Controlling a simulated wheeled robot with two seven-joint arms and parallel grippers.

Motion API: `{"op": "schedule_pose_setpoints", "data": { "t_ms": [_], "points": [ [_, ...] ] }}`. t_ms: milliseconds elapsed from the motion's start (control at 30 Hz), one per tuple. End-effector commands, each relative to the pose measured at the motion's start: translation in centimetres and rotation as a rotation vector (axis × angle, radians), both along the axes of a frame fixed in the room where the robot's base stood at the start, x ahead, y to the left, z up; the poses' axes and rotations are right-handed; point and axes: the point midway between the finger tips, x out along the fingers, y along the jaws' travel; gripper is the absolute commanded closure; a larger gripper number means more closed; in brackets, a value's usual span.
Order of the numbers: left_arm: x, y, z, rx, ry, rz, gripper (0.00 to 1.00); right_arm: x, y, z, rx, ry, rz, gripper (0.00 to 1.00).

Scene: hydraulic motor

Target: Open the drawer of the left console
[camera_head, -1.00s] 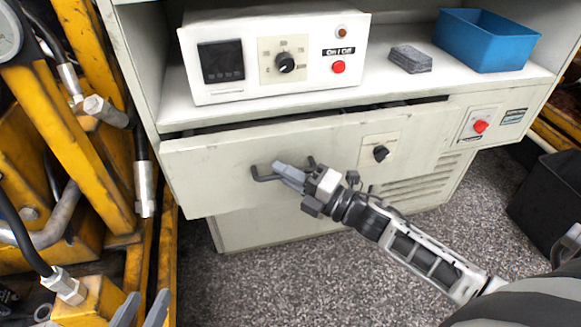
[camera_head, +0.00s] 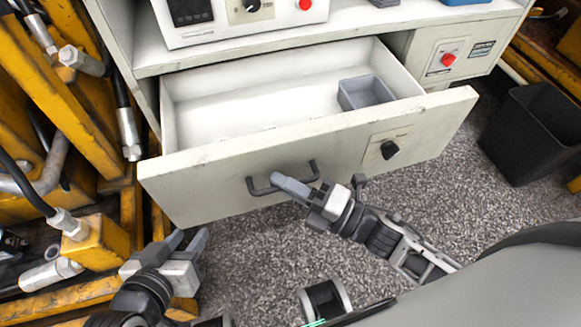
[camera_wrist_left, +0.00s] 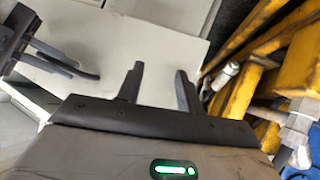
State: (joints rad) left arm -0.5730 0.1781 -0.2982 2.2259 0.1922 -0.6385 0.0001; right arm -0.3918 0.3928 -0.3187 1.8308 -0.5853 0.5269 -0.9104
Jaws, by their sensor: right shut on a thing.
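The left console's drawer (camera_head: 210,180) is pulled well out in the head view, its white inside showing. A dark bar handle (camera_head: 314,172) is on its front, with a black knob (camera_head: 389,149) to the right. My right gripper (camera_head: 292,186) is shut on the handle. My left gripper (camera_head: 188,243) is open and empty, below and in front of the drawer's left end. In the left wrist view its two fingers (camera_wrist_left: 160,88) stand apart, with the pale drawer front beyond. Part of the handle is hidden by my right fingers.
A small grey bin (camera_head: 366,93) sits inside the drawer. A control box (camera_head: 240,22) stands on the console top. Yellow machinery with hoses (camera_head: 60,90) crowds the left side. A black waste bin (camera_head: 535,130) stands on the floor at right.

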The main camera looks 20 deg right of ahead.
Motion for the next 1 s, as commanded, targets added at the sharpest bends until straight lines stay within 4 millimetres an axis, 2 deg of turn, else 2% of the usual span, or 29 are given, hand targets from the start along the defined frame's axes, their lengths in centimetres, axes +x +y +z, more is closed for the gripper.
{"op": "schedule_pose_setpoints", "data": {
  "t_ms": [400, 433, 500, 1000],
  "points": [
    [0.29, 0.04, 0.20, -0.002, -0.005, 0.004, 0.64, -0.25, 0.10, -0.03, -0.002, -0.001, 0.005, 1.00],
    [0.29, 0.03, 0.20, -0.002, -0.005, 0.004, 0.64, -0.25, 0.10, -0.03, -0.002, -0.001, 0.005, 0.84],
    [0.30, 0.04, 0.20, -0.002, -0.005, 0.004, 0.64, -0.25, 0.10, -0.03, -0.002, -0.001, 0.005, 0.68],
    [0.23, 0.13, 0.13, 0.005, -0.005, -0.001, 0.64, -0.32, 0.03, -0.04, -0.001, 0.000, 0.004, 0.68]
  ]
}}
